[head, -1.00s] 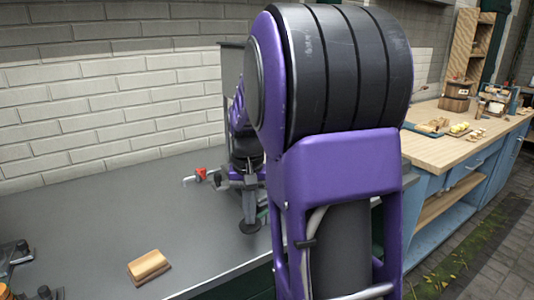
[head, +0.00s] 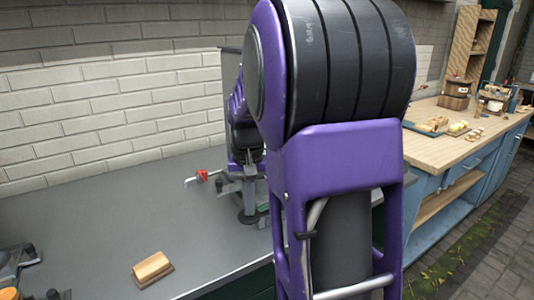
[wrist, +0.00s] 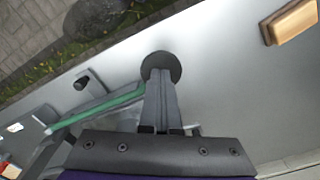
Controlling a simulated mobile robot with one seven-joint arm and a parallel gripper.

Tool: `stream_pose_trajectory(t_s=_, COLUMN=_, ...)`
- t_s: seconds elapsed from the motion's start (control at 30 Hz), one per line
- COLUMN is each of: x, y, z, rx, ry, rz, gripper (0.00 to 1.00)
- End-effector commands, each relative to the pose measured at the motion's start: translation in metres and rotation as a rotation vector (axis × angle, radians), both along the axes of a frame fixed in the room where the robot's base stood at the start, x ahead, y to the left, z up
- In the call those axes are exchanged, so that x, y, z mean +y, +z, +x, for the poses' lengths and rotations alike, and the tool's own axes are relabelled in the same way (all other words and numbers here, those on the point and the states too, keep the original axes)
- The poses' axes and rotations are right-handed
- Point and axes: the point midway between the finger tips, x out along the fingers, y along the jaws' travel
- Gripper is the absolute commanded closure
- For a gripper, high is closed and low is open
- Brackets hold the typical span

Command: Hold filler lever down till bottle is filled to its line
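A red-handled tap (head: 202,176) with a thin pale spout stands on the grey counter, left of my arm in the head view. I cannot make out a bottle, its line or the filler lever for certain. My gripper (wrist: 162,88) points down in the wrist view, its two grey fingers close together with nothing clear between them. A dark round disc (wrist: 161,66) shows at the fingertips; I cannot tell whether they touch it. The gripper also shows small in the head view (head: 249,207), partly hidden by my purple arm.
A wooden block (head: 152,267) lies on the grey counter (head: 95,215); it also shows in the wrist view (wrist: 291,22). A green bar (wrist: 95,112) and a black cylinder (wrist: 86,80) are left of my gripper. A brick wall (head: 110,100) bounds the back.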

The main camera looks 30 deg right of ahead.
Motion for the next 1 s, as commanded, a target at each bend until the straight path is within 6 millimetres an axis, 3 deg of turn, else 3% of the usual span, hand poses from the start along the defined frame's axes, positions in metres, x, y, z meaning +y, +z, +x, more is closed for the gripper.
stream_pose_trajectory(t_s=0.37, x=0.001, y=0.005, z=-0.001, rx=0.002, ry=0.000, rz=0.001, gripper=1.00)
stream_pose_trajectory(t_s=0.7, x=0.002, y=0.025, z=-0.001, rx=0.002, ry=0.001, rz=0.001, gripper=1.00)
stream_pose_trajectory(t_s=1.0, x=0.002, y=0.025, z=0.000, rx=0.002, ry=0.001, rz=0.001, gripper=1.00)
